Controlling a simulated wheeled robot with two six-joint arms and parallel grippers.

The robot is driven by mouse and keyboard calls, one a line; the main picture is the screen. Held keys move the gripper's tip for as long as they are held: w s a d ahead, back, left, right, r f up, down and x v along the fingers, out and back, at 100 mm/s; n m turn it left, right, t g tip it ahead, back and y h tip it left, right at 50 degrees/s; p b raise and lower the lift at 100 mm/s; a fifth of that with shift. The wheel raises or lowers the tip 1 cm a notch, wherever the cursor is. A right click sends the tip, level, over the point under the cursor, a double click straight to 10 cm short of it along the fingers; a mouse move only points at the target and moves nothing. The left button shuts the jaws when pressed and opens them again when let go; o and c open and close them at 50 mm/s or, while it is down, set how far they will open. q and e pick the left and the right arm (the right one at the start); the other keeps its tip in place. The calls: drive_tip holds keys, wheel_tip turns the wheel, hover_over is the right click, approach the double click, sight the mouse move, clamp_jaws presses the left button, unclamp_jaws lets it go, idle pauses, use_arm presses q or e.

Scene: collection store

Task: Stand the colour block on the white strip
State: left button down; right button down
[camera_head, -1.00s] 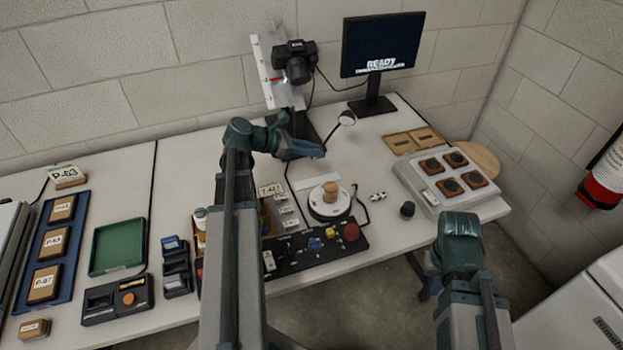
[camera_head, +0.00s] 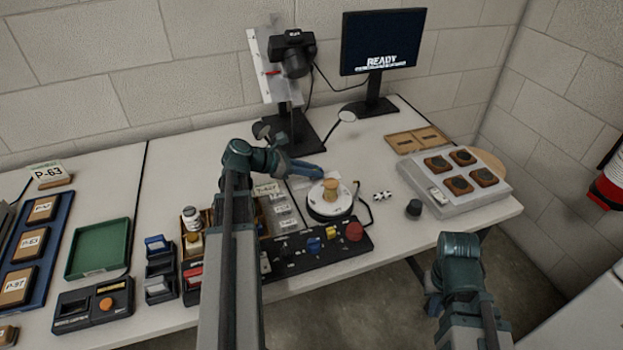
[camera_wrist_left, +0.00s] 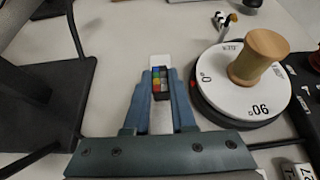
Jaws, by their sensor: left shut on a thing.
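The colour block (camera_wrist_left: 160,82) is a small dark block with several coloured squares. It sits between the fingertips of my left gripper (camera_wrist_left: 160,88) in the left wrist view, and the gripper is shut on it. The white strip (camera_wrist_left: 160,60) lies on the table below, showing beyond the block and between the fingers. I cannot tell whether the block touches it. In the head view my left gripper (camera_head: 310,172) is low behind the turntable and the block is not visible. My right gripper (camera_head: 433,304) hangs off the table's front edge; its fingers are mostly hidden.
A round white turntable (camera_head: 318,207) with a wooden spool (camera_head: 330,188) stands right beside the left gripper. A camera (camera_head: 293,54) on a stand is behind it. A control panel (camera_head: 345,246) lies in front. A grey tray (camera_head: 462,204) of brown pieces is at right.

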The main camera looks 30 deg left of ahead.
use_arm(q)
drive_tip(key=shift+f, duration=0.6)
drive_tip(key=shift+r, duration=0.15)
use_arm(e)
drive_tip(key=shift+f, duration=0.45)
use_arm(q)
drive_tip(key=c, duration=0.7)
unclamp_jaws()
drive_tip(key=shift+c, duration=0.2)
use_arm(e)
drive_tip(key=shift+f, duration=0.15)
use_arm(q)
drive_tip(key=shift+r, duration=0.1)
drive_tip(key=p+v, duration=0.5)
drive_tip(key=v, duration=0.5)
drive_tip(key=shift+a+r, duration=0.15)
drive_tip(key=shift+s+a+r+p, duration=0.2)
drive_tip(key=shift+s+a+p, duration=0.15)
drive_tip(key=shift+s+a, duration=0.25)
use_arm(e)
wheel_tip(320, 180, up, 6)
